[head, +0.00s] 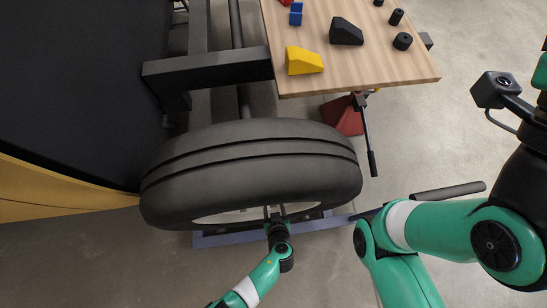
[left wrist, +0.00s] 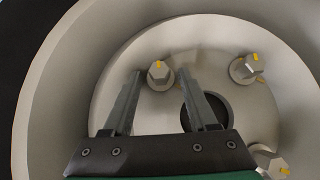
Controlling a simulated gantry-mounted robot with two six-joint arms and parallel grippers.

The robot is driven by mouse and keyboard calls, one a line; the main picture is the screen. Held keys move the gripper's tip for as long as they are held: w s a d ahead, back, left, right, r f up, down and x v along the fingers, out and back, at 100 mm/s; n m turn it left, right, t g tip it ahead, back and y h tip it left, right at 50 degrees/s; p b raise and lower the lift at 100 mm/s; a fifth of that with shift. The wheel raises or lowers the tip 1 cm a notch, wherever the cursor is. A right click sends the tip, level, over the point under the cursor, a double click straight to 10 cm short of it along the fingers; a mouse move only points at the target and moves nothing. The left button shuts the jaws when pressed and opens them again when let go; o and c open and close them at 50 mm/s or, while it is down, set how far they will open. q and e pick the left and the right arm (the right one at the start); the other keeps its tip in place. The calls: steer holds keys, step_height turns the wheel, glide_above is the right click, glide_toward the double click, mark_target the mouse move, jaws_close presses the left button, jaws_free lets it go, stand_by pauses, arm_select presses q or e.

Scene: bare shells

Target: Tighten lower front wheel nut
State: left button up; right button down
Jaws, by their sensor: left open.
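The wheel's dark tyre (head: 250,175) stands at the middle of the head view, its pale rim mostly turned out of sight. My left gripper (head: 274,208) reaches up to the wheel face from below. In the left wrist view, my left gripper (left wrist: 160,73) is open, with a finger on either side of a grey wheel nut (left wrist: 160,76) with a yellow mark. Contact with the nut cannot be told. A second nut (left wrist: 247,68) sits to the right, and a third nut (left wrist: 270,160) is at lower right. My right gripper is not in view.
A wooden table (head: 385,60) with a yellow wedge (head: 304,60), a black wedge (head: 346,31) and small black cylinders stands behind the wheel. A red stand (head: 342,116) is under the table.

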arm_select(q)
jaws_close()
stand_by(0.3)
steer(key=shift+d+m+y, duration=0.1)
steer(key=shift+m+y, duration=0.2)
steer(key=shift+y, duration=0.2)
jaws_free()
